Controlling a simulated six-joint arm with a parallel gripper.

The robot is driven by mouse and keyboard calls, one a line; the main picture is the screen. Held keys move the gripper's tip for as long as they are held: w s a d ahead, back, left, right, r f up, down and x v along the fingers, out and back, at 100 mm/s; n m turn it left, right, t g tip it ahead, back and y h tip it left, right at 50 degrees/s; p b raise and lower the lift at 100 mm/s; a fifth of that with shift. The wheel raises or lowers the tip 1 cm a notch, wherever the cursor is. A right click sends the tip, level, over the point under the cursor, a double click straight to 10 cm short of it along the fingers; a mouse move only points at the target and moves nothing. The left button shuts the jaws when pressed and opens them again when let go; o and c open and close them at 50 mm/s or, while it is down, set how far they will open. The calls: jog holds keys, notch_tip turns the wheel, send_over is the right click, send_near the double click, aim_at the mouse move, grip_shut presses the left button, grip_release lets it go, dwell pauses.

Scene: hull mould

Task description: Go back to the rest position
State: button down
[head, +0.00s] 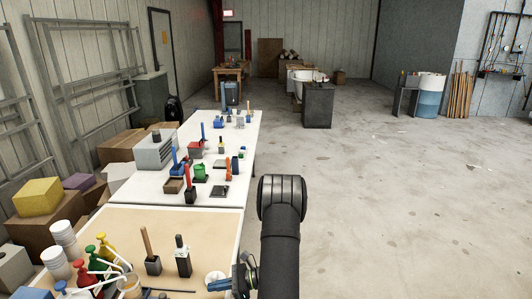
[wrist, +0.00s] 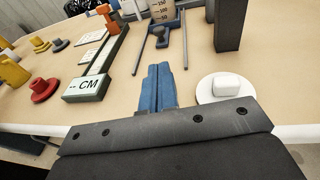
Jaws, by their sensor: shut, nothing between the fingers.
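My gripper (wrist: 158,72) shows in the wrist view as two blue fingers pressed together with nothing between them. They point over the tan bench top (wrist: 110,118) near its front edge. In the head view my arm comes up from the bottom, and its wrist end is at the right edge of the tan bench (head: 200,222); the fingertips are not clear there. Just right of the fingers in the wrist view is a white round dish (wrist: 207,97) with a white block (wrist: 227,84) on it.
Left of the fingers lies a long grey bar marked CM (wrist: 88,88), with an orange piece (wrist: 107,18) beyond it. A dark post (wrist: 228,25) stands close on the right. Pump bottles (head: 105,247) crowd the bench's left. Open concrete floor (head: 400,210) lies right.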

jog(key=x, duration=1.3)
jog(key=shift+a, duration=0.3)
